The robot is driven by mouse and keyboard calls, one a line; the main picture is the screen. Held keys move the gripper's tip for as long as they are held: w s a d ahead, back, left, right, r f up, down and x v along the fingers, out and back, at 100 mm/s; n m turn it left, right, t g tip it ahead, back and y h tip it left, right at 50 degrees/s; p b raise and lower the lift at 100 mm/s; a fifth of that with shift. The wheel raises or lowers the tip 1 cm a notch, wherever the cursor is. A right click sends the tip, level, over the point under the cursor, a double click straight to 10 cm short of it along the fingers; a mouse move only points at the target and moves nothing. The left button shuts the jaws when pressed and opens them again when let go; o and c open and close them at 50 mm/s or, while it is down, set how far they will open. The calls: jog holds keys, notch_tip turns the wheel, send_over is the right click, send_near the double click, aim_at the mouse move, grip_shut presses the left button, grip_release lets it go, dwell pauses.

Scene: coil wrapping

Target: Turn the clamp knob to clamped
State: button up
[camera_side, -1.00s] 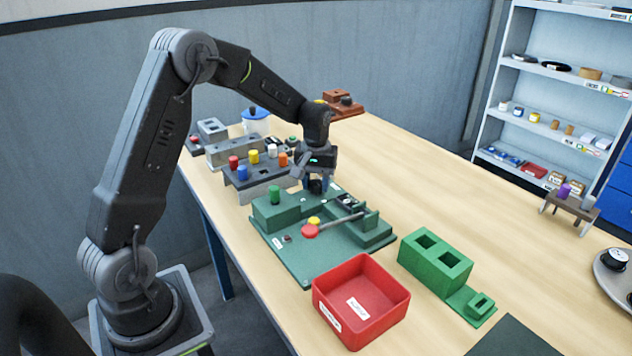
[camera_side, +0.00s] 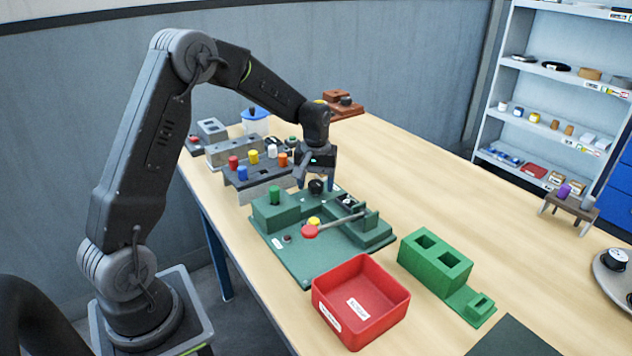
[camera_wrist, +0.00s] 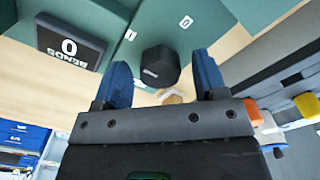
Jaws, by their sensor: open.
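The black clamp knob (camera_side: 316,186) stands at the back of the green fixture (camera_side: 297,262). In the wrist view the knob (camera_wrist: 160,66) is a dark rounded block with a faint mark on its face, and small white labels lie beside it on the green plate. My gripper (camera_side: 315,184) is above and around the knob in the side view. In the wrist view its two blue fingers (camera_wrist: 162,80) are spread, one to each side of the knob, with gaps showing. I cannot tell which label the knob points to.
A rack of coloured pegs (camera_side: 258,174) stands left. A red bin (camera_side: 361,302) and green block (camera_side: 435,262) are in front.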

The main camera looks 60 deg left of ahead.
aim_at(316, 182)
notch_tip(316, 182, up, 14)
dwell(0.6)
jog(key=s+d+r+m+t, duration=0.2)
jog(key=s+d+r+m, duration=0.15)
jog(key=s+d, duration=0.3)
jog(key=s+d+m+t, duration=0.1)
jog(key=s+d+m, duration=0.1)
jog(key=s+d, duration=0.3)
jog(key=s+d+f+m+t, duration=0.1)
jog(key=s+d, duration=0.5)
jog(key=s, duration=0.6)
jog(key=m+t, duration=0.1)
jog(key=m, duration=0.1)
jog(key=shift+s+f+m+t, duration=0.15)
jog(key=shift+s+m+t, duration=0.15)
jog(key=shift+s+m, duration=0.05)
jog(key=shift+c, duration=0.4)
